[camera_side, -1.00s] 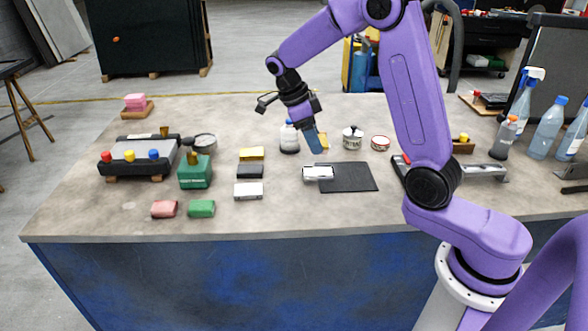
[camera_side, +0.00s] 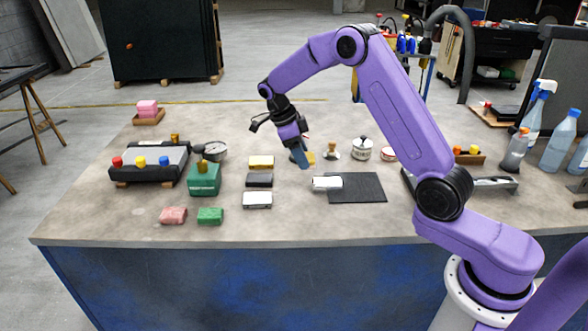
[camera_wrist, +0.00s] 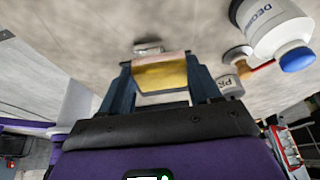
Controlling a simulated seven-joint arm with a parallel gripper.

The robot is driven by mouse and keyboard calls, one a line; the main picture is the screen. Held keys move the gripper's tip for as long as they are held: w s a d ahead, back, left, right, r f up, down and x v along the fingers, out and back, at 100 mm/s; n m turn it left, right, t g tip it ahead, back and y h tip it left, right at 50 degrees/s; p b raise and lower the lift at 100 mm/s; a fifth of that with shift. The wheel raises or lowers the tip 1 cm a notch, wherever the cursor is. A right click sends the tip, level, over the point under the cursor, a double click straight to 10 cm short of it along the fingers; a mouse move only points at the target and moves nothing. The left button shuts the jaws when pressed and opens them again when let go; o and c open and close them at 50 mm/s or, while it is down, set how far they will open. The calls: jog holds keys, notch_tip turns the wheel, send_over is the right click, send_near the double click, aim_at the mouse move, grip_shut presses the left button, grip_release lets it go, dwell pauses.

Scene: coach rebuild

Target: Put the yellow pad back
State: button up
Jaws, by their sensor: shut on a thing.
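My gripper (camera_side: 303,161) is in the middle of the side view, pointing down, and is shut on a yellow pad (camera_side: 309,157). In the wrist view the yellow pad (camera_wrist: 160,74) lies between the two blue fingers. In the side view the fingers hide most of it. I cannot tell its exact height above the table. A second yellow block (camera_side: 261,162) lies to the left, at the back of a short row with a dark block (camera_side: 259,180) and a white block (camera_side: 257,200).
A green box (camera_side: 204,180) and a black unit with coloured knobs (camera_side: 147,165) stand left. Red (camera_side: 173,216) and green (camera_side: 210,216) pads lie in front. A white bottle (camera_wrist: 270,25) is close by.

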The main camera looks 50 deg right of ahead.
aim_at(299, 179)
jog(key=w+f, duration=0.1)
jog(key=f, duration=0.1)
jog(key=w+f, duration=0.1)
jog(key=w, duration=0.1)
jog(key=shift+d+f, duration=0.2)
jog(key=shift+f, duration=1.6)
jog(key=shift+f, duration=0.15)
jog(key=o, duration=1.1)
